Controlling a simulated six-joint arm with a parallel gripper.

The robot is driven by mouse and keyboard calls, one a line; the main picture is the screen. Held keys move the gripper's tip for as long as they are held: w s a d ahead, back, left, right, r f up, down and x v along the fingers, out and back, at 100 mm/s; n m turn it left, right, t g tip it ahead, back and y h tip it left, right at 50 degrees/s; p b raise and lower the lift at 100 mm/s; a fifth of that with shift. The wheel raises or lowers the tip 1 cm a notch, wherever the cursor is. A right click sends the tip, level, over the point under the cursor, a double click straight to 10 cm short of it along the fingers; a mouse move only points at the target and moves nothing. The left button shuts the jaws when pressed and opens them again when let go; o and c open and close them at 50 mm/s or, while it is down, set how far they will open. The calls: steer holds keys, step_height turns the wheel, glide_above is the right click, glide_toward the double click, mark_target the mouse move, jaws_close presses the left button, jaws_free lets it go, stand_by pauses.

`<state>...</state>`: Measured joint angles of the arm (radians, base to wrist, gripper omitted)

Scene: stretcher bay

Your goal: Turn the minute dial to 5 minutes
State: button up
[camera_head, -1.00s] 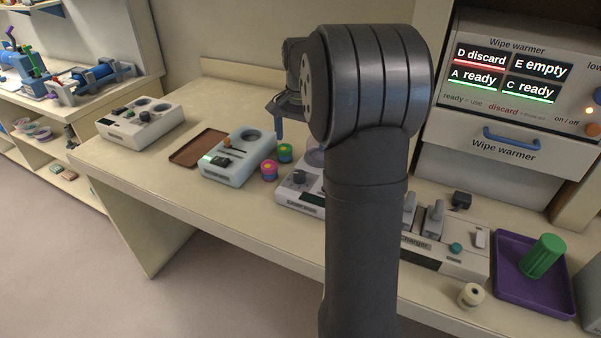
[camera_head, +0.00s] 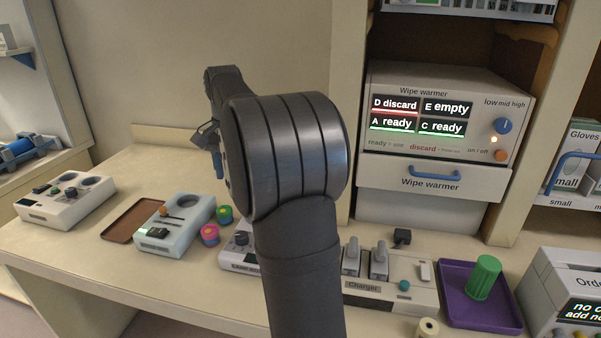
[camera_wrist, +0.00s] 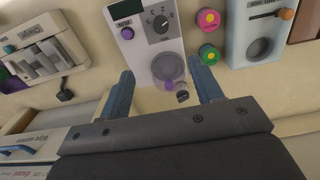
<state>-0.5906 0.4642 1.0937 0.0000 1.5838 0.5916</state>
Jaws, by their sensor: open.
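A pale device with a dark dial (camera_wrist: 162,25) is at the top of the wrist view, with marks around the dial and a small dark display beside it. I cannot read the marks surely or tell the pointer's setting. The same device (camera_head: 236,255) is partly hidden behind my arm in the head view. My gripper (camera_wrist: 160,68) is open and empty, its two blue fingers spread above the device's round purple-grey part (camera_wrist: 168,68). The dial lies beyond the fingertips, untouched. In the head view my gripper (camera_head: 215,158) is mostly hidden by my arm.
Pink (camera_head: 210,234) and green (camera_head: 224,214) round pots stand beside a pale blue device (camera_head: 178,242). A charger (camera_head: 390,291), a purple tray (camera_head: 458,306) with a green cylinder and the wipe warmer (camera_head: 440,135) are on the right. A brown tray (camera_head: 118,229) lies left.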

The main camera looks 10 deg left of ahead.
step_height(320, 180, down, 19)
steer(key=m, duration=1.1)
steer(key=shift+s+a, duration=0.1)
steer(key=c, duration=1)
